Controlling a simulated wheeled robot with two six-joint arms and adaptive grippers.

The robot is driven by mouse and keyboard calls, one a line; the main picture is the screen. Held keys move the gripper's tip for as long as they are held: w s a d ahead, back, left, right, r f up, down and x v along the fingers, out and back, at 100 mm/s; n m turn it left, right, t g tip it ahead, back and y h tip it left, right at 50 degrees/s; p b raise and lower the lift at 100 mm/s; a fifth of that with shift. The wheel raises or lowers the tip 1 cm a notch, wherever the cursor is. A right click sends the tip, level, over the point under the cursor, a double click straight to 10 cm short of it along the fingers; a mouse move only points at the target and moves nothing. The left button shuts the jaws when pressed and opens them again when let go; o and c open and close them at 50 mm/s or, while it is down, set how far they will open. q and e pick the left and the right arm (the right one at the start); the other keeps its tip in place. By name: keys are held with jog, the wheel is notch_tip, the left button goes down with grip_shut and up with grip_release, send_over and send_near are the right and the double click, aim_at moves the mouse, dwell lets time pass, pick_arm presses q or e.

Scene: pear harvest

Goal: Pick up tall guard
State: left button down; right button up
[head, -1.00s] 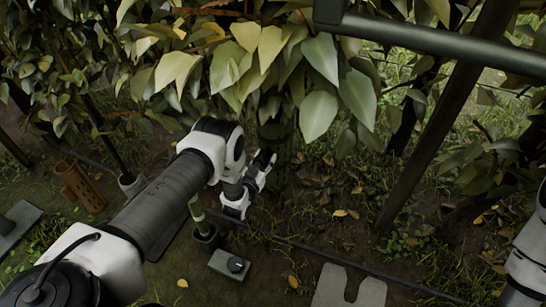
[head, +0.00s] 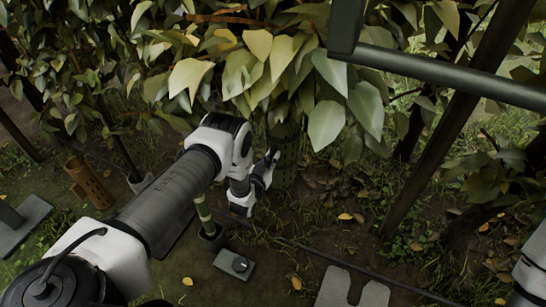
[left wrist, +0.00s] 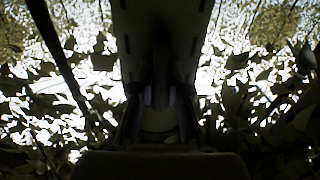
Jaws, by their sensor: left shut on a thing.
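The tall guard (head: 285,152) is a dark green upright tube with small holes, just right of my left gripper in the head view. Leaves hide its top. My left gripper (head: 268,168) is shut on its near side. In the left wrist view the guard is a large dark shape (left wrist: 160,35) rising from between the jaws (left wrist: 160,105); that view is too dark for detail. My right gripper is out of the picture; only part of my right arm shows at the right edge.
A shorter brown guard (head: 90,184) stands at the left. A green stake in a dark base (head: 212,237) and a grey plate with a knob (head: 234,264) lie below my gripper. Leafy branches (head: 270,65) hang overhead. A slanting dark post (head: 435,130) and a notched grey plate (head: 352,290) are at the right.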

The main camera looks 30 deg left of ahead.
pick_arm(q)
notch_tip(320, 180, up, 2)
jog(key=shift+r+p, duration=0.2)
jog(key=shift+p, duration=0.3)
jog(key=s+d+p, duration=0.1)
jog(key=s+p, duration=0.6)
jog(key=s, duration=1.1)
jog(key=shift+f, duration=0.3)
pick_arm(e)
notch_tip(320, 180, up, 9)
